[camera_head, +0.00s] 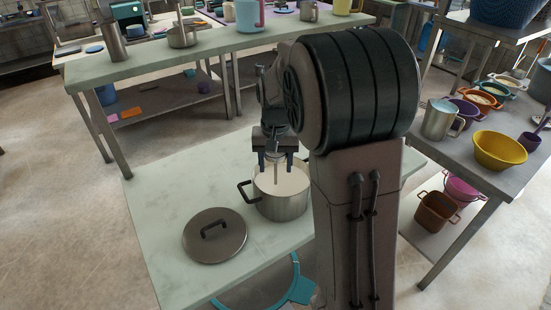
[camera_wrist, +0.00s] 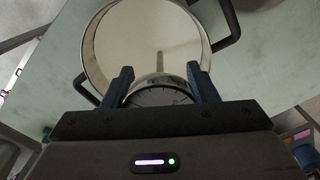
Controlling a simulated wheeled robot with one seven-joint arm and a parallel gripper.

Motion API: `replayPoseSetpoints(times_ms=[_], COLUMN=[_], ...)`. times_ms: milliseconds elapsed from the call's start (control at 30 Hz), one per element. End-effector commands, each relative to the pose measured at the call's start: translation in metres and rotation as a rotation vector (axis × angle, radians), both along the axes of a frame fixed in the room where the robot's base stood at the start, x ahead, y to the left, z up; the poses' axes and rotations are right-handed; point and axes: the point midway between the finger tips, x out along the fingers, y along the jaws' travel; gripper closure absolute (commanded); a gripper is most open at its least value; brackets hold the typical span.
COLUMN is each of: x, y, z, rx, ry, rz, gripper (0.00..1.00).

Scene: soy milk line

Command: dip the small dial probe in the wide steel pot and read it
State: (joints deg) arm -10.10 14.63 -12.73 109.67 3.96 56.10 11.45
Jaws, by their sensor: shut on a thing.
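The wide steel pot (camera_head: 283,205) stands on the pale table with its lid off and white liquid inside. It also shows in the wrist view (camera_wrist: 88,48). My gripper (camera_head: 276,164) is above the pot, pointing down. In the wrist view my gripper (camera_wrist: 160,82) is shut on the round head of the small dial probe (camera_wrist: 155,95). The dial face is partly hidden by the gripper body, and I cannot make out its reading. The thin stem (camera_head: 276,176) points down into the pot; its tip is not visible, and it looks to be in the liquid.
The pot lid (camera_head: 215,250) lies flat left of the pot on the pale table (camera_head: 165,220). A teal ring-shaped thing (camera_head: 245,300) is below the table's front edge. A back counter (camera_head: 215,45) and a right-hand table with a yellow bowl (camera_head: 500,152) stand apart.

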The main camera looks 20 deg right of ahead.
Motion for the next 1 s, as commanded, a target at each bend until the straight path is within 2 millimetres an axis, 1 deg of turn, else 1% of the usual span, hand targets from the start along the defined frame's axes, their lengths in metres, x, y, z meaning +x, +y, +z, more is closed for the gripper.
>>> replayPoseSetpoints(times_ms=[33,200,1000], x=[0.000,0.000,0.000], y=[0.000,0.000,0.000], z=[0.006,0.024,0.104], rx=[0.000,0.000,0.000], ry=[-0.001,-0.001,-0.002], rz=[0.000,0.000,0.000], gripper=[0.70,0.70,0.70])
